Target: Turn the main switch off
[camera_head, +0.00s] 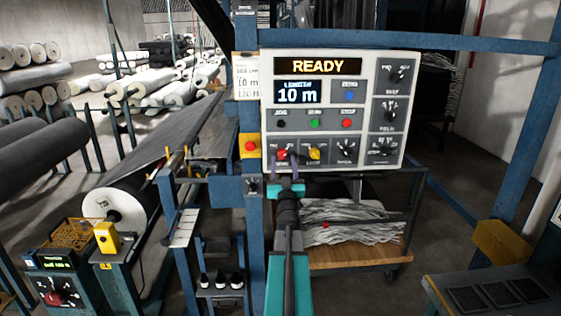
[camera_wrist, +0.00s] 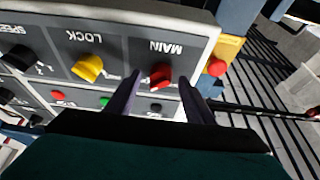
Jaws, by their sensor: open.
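The main switch is a red rotary knob (camera_wrist: 161,76) under the label MAIN, which reads upside down in the wrist view. In the head view the red knob (camera_head: 282,154) is at the lower left of the white and grey control panel (camera_head: 384,165), partly covered by my gripper (camera_head: 286,158). In the wrist view my gripper (camera_wrist: 163,82) is open, with one dark finger on each side of the red knob. I cannot tell whether the fingers touch it. The panel display reads READY (camera_head: 318,66).
A yellow LOCK knob (camera_wrist: 88,67) sits beside the red knob. A red button on a yellow box (camera_head: 250,146) is just left of the panel. Green (camera_head: 314,123) and red (camera_head: 347,123) buttons lie above the knob row. Blue frame posts surround the panel.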

